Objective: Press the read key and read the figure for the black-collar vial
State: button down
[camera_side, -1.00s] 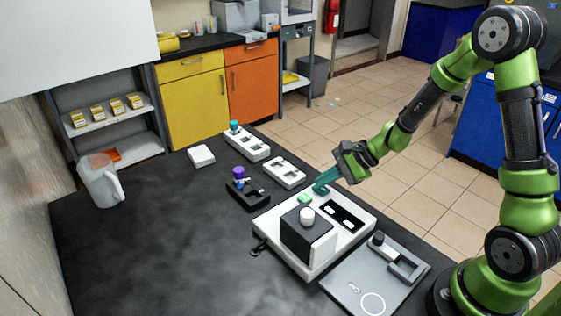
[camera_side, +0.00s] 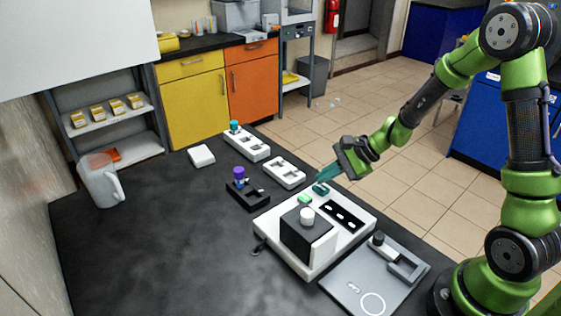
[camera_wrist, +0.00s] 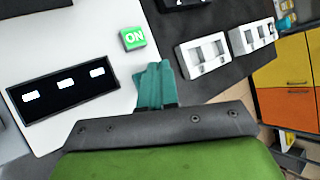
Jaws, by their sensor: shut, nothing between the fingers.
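The white reader (camera_side: 290,262) stands on the dark bench. It carries a black block with a white knob (camera_side: 307,216), a lit green "ON" tile (camera_side: 304,199) and a dark display (camera_side: 343,215). In the wrist view the display (camera_wrist: 66,84) shows three short white marks and no legible figure. A teal block, seemingly a key (camera_side: 321,188), sits at the reader's far corner. My gripper (camera_side: 326,175) is shut and empty, its teal fingers just above that block; they also show in the wrist view (camera_wrist: 154,84), beside the "ON" tile (camera_wrist: 133,38). I cannot identify a black-collar vial.
A purple-capped vial (camera_side: 239,172) stands in a black holder (camera_side: 250,198). White racks (camera_side: 285,172) lie behind, one with a teal-capped item (camera_side: 235,126). A grey plate (camera_side: 345,284) with a black-topped part (camera_side: 378,239) is in front. A jug (camera_side: 98,182) stands left; the bench's left middle is clear.

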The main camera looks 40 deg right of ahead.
aim_at(326, 189)
jog(key=shift+r, duration=2.5)
jog(key=shift+s+f, duration=0.15)
jog(key=s+a+r+n+h, duration=0.2)
jog(key=s+r+n, duration=0.4)
jog(key=s+n, duration=0.1)
jog(key=s+a+r+n+h, duration=0.2)
jog(key=s+r+n, duration=0.5)
jog(key=s, duration=0.3)
jog(key=shift+s+a+r+n, duration=0.2)
jog(key=shift+s+a+n, duration=0.05)
jog(key=shift+a+n, duration=0.05)
